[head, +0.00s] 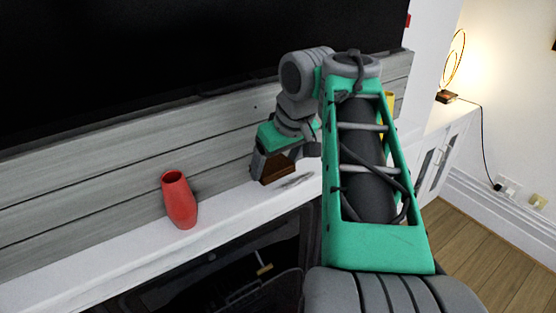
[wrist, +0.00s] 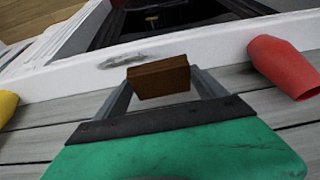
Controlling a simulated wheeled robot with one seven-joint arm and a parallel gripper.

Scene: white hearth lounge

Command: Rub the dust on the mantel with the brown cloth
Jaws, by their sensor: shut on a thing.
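The brown cloth (head: 278,170) is a folded block held between the fingers of my gripper (head: 268,165), over the white mantel (head: 110,271). In the wrist view the cloth (wrist: 159,79) sits between both fingertips of my gripper (wrist: 160,86), which is shut on it. The dust (head: 296,180) is a grey smear on the mantel, just right of the cloth in the head view. In the wrist view the dust (wrist: 124,60) lies just beyond the cloth, to its upper left. I cannot tell whether the cloth touches the mantel.
A red vase (head: 179,200) stands on the mantel left of my gripper; the wrist view shows it at right (wrist: 284,66). A yellow object (head: 389,103) is partly hidden behind my arm. Grey planks and a black screen (head: 180,50) rise behind the mantel.

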